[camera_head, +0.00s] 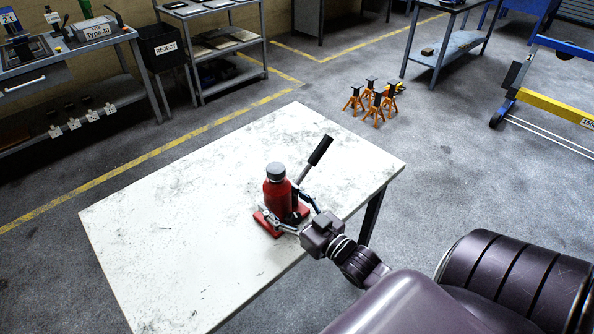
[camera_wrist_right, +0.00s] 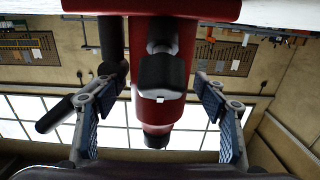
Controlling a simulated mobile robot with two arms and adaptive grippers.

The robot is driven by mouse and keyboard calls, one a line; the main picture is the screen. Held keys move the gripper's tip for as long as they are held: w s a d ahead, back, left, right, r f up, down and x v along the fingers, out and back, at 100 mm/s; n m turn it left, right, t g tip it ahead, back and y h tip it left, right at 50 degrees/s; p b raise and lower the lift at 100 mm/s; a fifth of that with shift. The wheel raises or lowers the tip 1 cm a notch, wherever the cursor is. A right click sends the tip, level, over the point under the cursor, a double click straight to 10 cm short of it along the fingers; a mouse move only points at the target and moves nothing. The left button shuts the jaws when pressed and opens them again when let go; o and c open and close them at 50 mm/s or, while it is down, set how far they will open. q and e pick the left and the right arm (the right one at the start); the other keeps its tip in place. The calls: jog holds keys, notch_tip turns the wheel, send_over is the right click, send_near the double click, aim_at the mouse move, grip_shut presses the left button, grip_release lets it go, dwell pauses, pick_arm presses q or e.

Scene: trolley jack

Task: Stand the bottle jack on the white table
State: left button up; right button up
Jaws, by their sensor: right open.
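The red bottle jack (camera_head: 276,191) with a grey cap stands upright on the white table (camera_head: 180,215), near the edge on my side. Its red base rests on the tabletop and its black-gripped handle (camera_head: 319,151) slants up to the right. In the right wrist view, which is upside down, the jack (camera_wrist_right: 165,112) hangs from the top between the fingers. My right gripper (camera_head: 284,211) is open, with one finger on each side of the jack's body. In the wrist view its pads (camera_wrist_right: 160,104) show gaps to the body. The left gripper is out of view.
Several orange jack stands (camera_head: 374,101) are on the floor beyond the table. Workbenches and a black reject bin (camera_head: 164,46) stand at the back left. A blue and yellow lift (camera_head: 556,98) is at the right. The left part of the tabletop is clear.

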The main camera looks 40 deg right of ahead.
jog(key=s, duration=0.7)
jog(key=s+d+b, duration=0.1)
jog(key=s, duration=0.3)
jog(key=shift+r, duration=0.1)
jog(key=shift+w, duration=0.1)
